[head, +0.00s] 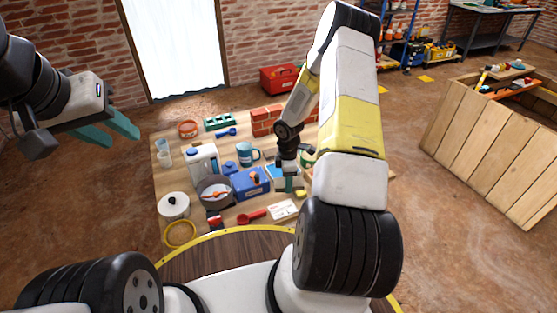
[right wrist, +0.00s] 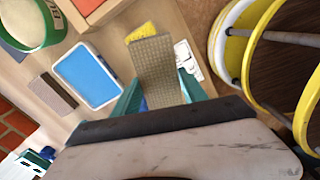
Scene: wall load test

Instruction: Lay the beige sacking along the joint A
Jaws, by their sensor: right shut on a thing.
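A beige woven strip, which looks like the sacking (right wrist: 154,66), sits between the teal fingers of my right gripper (right wrist: 158,92) in the right wrist view. The gripper is shut on it, and the strip's far end sticks out past the fingers. In the head view my right gripper (head: 289,182) is low over the right part of the table; the strip is not clear there. My left gripper (head: 108,133) is open and empty, up to the left of the table. A low brick wall (head: 264,121) stands at the table's back. I cannot make out joint A.
The wooden table (head: 160,182) is crowded: a blue box (head: 249,184), a grey bowl (head: 214,190), a white jug (head: 202,161), a blue mug (head: 248,154) and a white pot (head: 173,205). A blue tray (right wrist: 87,75) and a yellow sponge-like piece (right wrist: 141,33) lie near my right gripper.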

